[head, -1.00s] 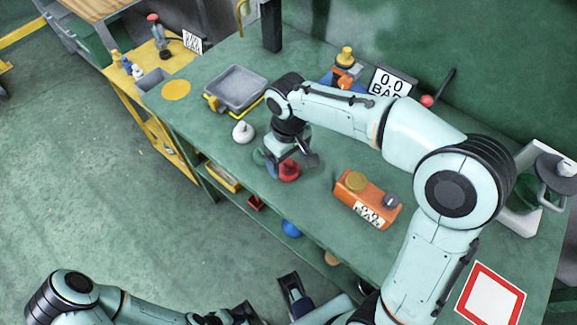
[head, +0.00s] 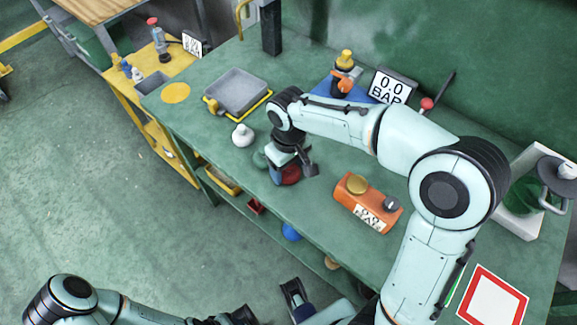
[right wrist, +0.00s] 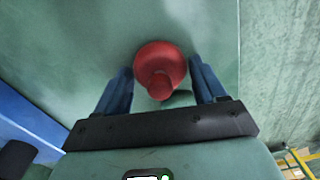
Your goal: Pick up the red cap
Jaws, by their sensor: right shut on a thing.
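The red cap (head: 291,175) is on the green workbench (head: 330,160), near its front edge and partly hidden by my right gripper (head: 284,172) in the head view. In the right wrist view the round red cap (right wrist: 160,66) with its knob sits between the two blue fingers of the right gripper (right wrist: 163,82). The right gripper is shut on the cap. I cannot tell whether the cap is clear of the bench. My left gripper (head: 270,305) is at the bottom edge of the head view, partly cut off, away from the cap.
A white flask-like object (head: 242,136) stands left of the right gripper. A grey tray (head: 238,91) lies behind it. A red-bordered white square (head: 480,300) lies front right.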

